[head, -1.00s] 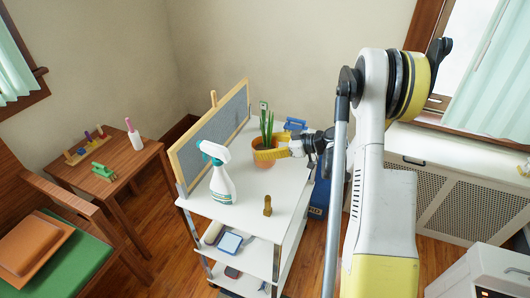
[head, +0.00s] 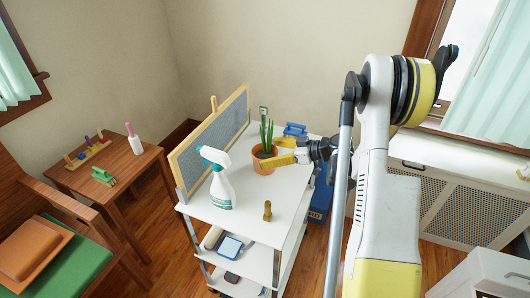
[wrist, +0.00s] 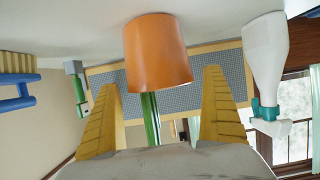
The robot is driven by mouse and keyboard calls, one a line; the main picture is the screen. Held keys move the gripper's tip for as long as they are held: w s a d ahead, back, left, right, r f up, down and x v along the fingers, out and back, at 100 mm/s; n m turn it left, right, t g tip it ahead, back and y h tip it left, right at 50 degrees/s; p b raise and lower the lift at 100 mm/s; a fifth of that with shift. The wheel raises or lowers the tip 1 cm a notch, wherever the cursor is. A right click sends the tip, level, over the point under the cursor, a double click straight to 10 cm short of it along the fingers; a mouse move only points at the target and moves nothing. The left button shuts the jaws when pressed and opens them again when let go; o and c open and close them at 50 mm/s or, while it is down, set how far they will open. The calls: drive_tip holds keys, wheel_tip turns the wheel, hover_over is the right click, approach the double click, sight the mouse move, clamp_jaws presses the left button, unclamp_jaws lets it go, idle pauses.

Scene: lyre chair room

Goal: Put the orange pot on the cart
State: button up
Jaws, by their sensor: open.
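The orange pot (head: 264,162) with a green plant stands upright on the white top of the cart (head: 255,205). In the wrist view, which is upside down, the pot (wrist: 157,55) touches the white surface and its green stems point down the picture. My gripper (head: 284,153) is open at the right of the pot in the head view. In the wrist view its yellow ridged fingers (wrist: 160,105) stand apart, with the pot's rim and stems between or just beyond them. I cannot tell whether a finger touches the pot.
On the cart, a spray bottle (head: 218,185) stands front left, a small brass-coloured object (head: 267,210) front right, a framed grey board (head: 215,135) along the left edge and a blue item (head: 295,129) at the back. A wooden table (head: 110,172) stands at left.

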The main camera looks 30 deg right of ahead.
drive_tip(key=p+v, duration=0.3)
drive_tip(key=v, duration=0.7)
drive_tip(key=s+a+r+m+g+h, duration=0.1)
drive_tip(key=a+r+m+g+h, duration=0.1)
drive_tip(key=a+r, duration=0.4)
drive_tip(key=a+r+m+g+h, duration=0.15)
drive_tip(key=a+r, duration=0.25)
drive_tip(key=a, duration=0.5)
drive_tip(key=s+a+r+m+h, duration=0.2)
drive_tip(key=s+a, duration=0.3)
drive_tip(key=s, duration=0.3)
drive_tip(key=s+a+r+m+h, duration=0.2)
drive_tip(key=s+a, duration=0.3)
drive_tip(key=s, duration=0.4)
drive_tip(key=shift+s+r+h, duration=0.3)
drive_tip(key=shift+r+h, duration=0.15)
drive_tip(key=shift+r, duration=0.1)
